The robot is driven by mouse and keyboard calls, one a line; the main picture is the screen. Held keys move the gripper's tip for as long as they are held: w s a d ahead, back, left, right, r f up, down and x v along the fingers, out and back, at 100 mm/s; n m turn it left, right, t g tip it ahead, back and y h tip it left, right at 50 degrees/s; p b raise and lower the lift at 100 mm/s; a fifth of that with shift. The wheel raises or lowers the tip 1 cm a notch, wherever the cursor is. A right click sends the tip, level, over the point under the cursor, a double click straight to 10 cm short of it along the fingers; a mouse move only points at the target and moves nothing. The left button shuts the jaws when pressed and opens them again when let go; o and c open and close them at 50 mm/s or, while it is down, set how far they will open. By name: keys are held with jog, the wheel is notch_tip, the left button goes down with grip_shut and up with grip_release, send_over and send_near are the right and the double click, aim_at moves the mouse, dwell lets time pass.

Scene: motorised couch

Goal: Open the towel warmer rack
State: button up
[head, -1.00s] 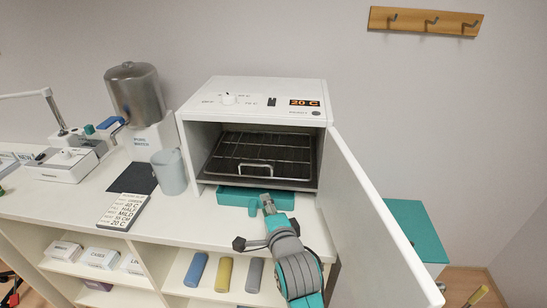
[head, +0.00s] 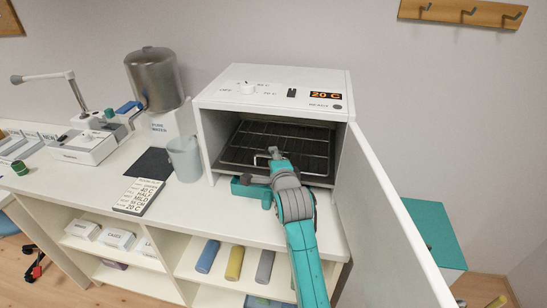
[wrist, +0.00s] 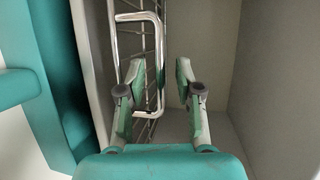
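The towel warmer (head: 212,140) is a white cabinet on the counter, its front open. Its wire rack (head: 300,140) lies inside, above a dark tray. The rack's bent metal handle (wrist: 160,40) faces the front; in the head view my gripper partly hides it. My gripper (head: 270,155) is at the cabinet opening, in front of the rack. In the wrist view my gripper (wrist: 158,75) is open, and the handle's long bar shows between its fingers. I cannot tell whether either finger touches it.
The warmer's white door (head: 390,210) stands wide open on the right, close to my arm. A teal piece (head: 250,190) sits below the opening.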

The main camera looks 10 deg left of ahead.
jog(key=shift+w+a+f, duration=0.1)
jog(key=shift+w+a, duration=0.1)
jog(key=shift+w, duration=0.35)
grip_shut()
jog(key=s, duration=1.7)
jog(key=shift+s+a, duration=0.2)
jog(key=shift+a, duration=0.1)
grip_release()
